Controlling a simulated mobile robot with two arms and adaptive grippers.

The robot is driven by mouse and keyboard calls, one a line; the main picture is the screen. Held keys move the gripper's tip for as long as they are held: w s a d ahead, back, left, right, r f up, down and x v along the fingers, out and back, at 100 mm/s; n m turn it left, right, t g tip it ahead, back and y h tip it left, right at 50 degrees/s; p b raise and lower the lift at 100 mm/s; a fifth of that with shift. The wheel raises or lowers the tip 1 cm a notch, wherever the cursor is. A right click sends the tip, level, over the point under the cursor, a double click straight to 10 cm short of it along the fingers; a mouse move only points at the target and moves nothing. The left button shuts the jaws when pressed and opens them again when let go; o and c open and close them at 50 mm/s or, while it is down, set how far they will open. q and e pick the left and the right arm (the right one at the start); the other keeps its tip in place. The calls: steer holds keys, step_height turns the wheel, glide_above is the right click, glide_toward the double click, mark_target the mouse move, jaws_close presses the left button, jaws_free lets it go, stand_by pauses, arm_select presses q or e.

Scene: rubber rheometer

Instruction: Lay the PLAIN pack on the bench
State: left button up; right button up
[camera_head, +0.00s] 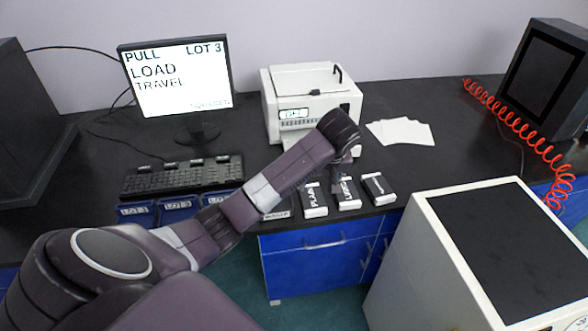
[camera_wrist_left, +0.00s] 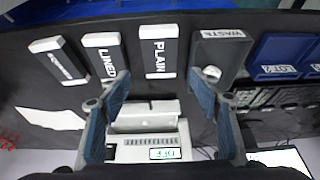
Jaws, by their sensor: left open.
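The PLAIN pack (camera_head: 314,201) is a white box with a black labelled band. It lies on the dark bench (camera_head: 415,92) near its front edge, and its label reads clearly in the left wrist view (camera_wrist_left: 158,52). My left gripper (camera_wrist_left: 162,88) is open and empty, above the bench, with its fingers pointing toward the row of packs. The PLAIN pack shows between and beyond the fingertips, apart from them. In the head view my forearm and wrist partly hide the gripper. My right gripper is not in view.
The LINED pack (camera_head: 347,194) and a third pack (camera_head: 379,188) lie beside it. A WASTE tray (camera_wrist_left: 232,62) holds a small white piece; blue LOT trays (camera_wrist_left: 276,58) adjoin it. A white machine (camera_head: 275,105), monitor (camera_head: 180,90), keyboard (camera_head: 180,177) and white sheets (camera_head: 400,131) occupy the bench.

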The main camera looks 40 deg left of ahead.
arm_select(q)
steer(key=shift+d, duration=0.1)
steer(key=w+d+f+m+t+h, duration=0.1)
steer(key=d+f+m+t+h, duration=0.15)
steer(key=d, duration=0.45)
steer(key=w+d+f+m+t+h, duration=0.2)
steer(key=d+f+m+t, duration=0.15)
steer(key=d, duration=0.25)
steer(key=s+f+m+g, duration=0.1)
steer(key=s+f+m, duration=0.35)
steer(key=f, duration=1.05)
steer(key=s+a+f+g, duration=0.2)
steer(key=s+f+g, duration=0.2)
steer(key=s+f, duration=1.9)
steer(key=s+f+m+g, duration=0.1)
steer(key=s+f, duration=0.3)
steer(key=s, duration=0.8)
steer(key=s+f+m+g, duration=0.1)
steer(key=s+f, duration=0.3)
steer(key=s, duration=0.9)
steer(key=shift+a+f+g+y, duration=0.25)
steer(key=shift+f+g+y, duration=0.05)
steer(key=shift+g+y, duration=0.2)
